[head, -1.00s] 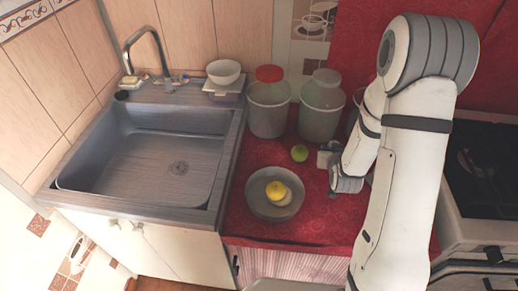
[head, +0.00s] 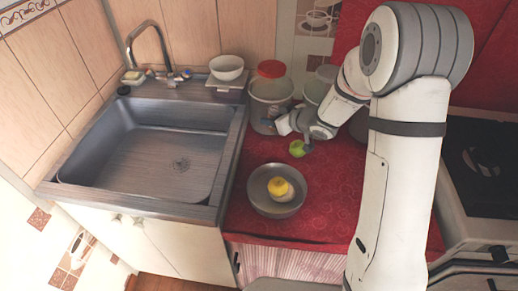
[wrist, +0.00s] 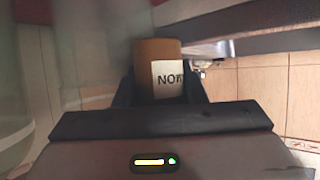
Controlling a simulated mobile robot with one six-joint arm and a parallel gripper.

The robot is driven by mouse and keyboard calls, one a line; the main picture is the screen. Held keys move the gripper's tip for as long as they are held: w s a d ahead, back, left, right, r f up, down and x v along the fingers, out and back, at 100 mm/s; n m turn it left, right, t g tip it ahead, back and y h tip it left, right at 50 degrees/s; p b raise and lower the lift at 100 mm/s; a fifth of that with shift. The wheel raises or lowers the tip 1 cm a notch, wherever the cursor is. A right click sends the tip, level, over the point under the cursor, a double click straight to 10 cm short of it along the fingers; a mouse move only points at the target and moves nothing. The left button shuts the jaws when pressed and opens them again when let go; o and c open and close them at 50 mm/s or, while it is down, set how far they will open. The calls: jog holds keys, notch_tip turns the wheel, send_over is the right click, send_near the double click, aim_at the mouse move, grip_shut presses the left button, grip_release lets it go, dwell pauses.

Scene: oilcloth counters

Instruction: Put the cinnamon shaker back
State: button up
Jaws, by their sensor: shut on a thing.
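My gripper (head: 284,124) is above the red counter, in front of the red-lidded container and behind the green lime. In the wrist view my gripper (wrist: 160,92) is shut on a brown cylindrical shaker (wrist: 158,54). The shaker's white label shows black letters that read "NOT", with the rest cut off, so I cannot tell from it that this is cinnamon. In the head view I cannot make out the shaker clearly at the gripper's tip.
A red-lidded container (head: 270,94) and a pale-lidded one (head: 313,92) stand at the back. A lime (head: 297,148) and a grey bowl (head: 262,206) with a yellow fruit (head: 278,187) are in front. The sink (head: 150,150) is left, the stove (head: 480,165) right.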

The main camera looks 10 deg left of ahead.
aim_at(258, 147)
jog(key=shift+s+a+r+n+g+y, duration=0.2)
jog(key=shift+a+n+g+y, duration=0.1)
jog(key=shift+a+n+g, duration=0.35)
jog(key=shift+s+a+r+n+g+y, duration=0.15)
jog(key=shift+s+a+n+g+y, duration=0.2)
jog(key=shift+a, duration=0.45)
jog(key=shift+s+a+r+n+g+y, duration=0.1)
jog(key=shift+a+r+n+g+y, duration=0.15)
jog(key=shift+a+n+g, duration=0.4)
jog(key=shift+a+f, duration=0.1)
jog(key=shift+f, duration=0.05)
notch_tip(258, 147, down, 9)
jog(key=shift+f+b, duration=0.2)
jog(key=shift+b, duration=0.4)
jog(key=shift+f, duration=0.15)
jog(key=shift+f, duration=0.1)
jog(key=o, duration=1)
jog(key=shift+b, duration=0.45)
